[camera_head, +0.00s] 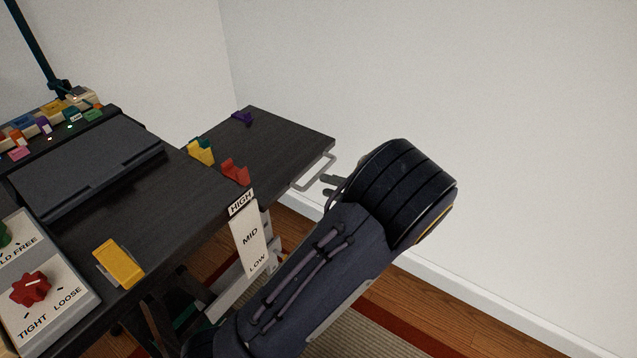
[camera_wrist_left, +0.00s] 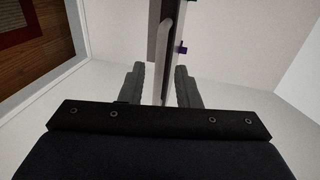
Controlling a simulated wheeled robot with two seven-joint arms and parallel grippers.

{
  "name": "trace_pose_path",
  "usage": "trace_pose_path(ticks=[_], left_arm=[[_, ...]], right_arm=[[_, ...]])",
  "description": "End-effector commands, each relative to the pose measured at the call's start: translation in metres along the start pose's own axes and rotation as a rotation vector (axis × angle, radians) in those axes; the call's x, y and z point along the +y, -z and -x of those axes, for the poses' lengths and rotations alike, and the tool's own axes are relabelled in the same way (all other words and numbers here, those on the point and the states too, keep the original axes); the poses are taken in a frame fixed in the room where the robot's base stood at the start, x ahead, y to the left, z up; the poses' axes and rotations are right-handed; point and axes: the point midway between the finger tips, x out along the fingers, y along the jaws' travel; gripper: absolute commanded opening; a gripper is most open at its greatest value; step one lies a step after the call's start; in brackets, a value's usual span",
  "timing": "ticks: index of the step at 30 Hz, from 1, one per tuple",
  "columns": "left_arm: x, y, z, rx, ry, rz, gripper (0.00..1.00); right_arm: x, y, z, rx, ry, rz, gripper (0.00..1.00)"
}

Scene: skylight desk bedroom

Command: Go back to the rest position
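My left arm reaches up from the bottom of the head view, and its gripper (camera_head: 332,186) is beside the pale bar handle (camera_head: 314,180) at the right end of the dark desk (camera_head: 270,139). In the left wrist view the two dark fingers of the gripper (camera_wrist_left: 158,87) stand apart, one on each side of the pale handle (camera_wrist_left: 162,50). No firm contact with the handle shows, and the wrist hides part of the fingers in the head view. My right gripper is in neither view.
A HIGH/MID/LOW panel (camera_head: 250,240) hangs at the desk's front edge, close to my left arm. The desk bears a red holder (camera_head: 235,172), a yellow block (camera_head: 120,263) and a red knob (camera_head: 31,288). A white wall (camera_head: 520,130) stands behind and to the right.

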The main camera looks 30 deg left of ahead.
Motion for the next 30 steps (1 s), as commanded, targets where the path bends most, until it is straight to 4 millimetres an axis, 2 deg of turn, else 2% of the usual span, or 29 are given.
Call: trace_pose_path(ticks=[3,6,22,26,30], left_arm=[[0.0,0.001,0.014,0.001,-0.001,0.0,0.3],[0.0,0.0,0.019,0.002,-0.001,-0.001,0.3],[-0.001,-0.003,0.017,-0.01,-0.017,-0.001,0.3],[-0.007,-0.024,0.003,-0.081,-0.153,-0.017,0.3],[-0.013,-0.07,-0.013,-0.194,-0.455,-0.039,0.3]], right_arm=[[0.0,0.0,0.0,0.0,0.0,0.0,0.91],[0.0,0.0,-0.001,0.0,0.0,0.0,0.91],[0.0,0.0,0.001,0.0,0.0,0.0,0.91],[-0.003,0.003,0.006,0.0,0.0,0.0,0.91],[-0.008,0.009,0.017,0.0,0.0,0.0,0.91]])
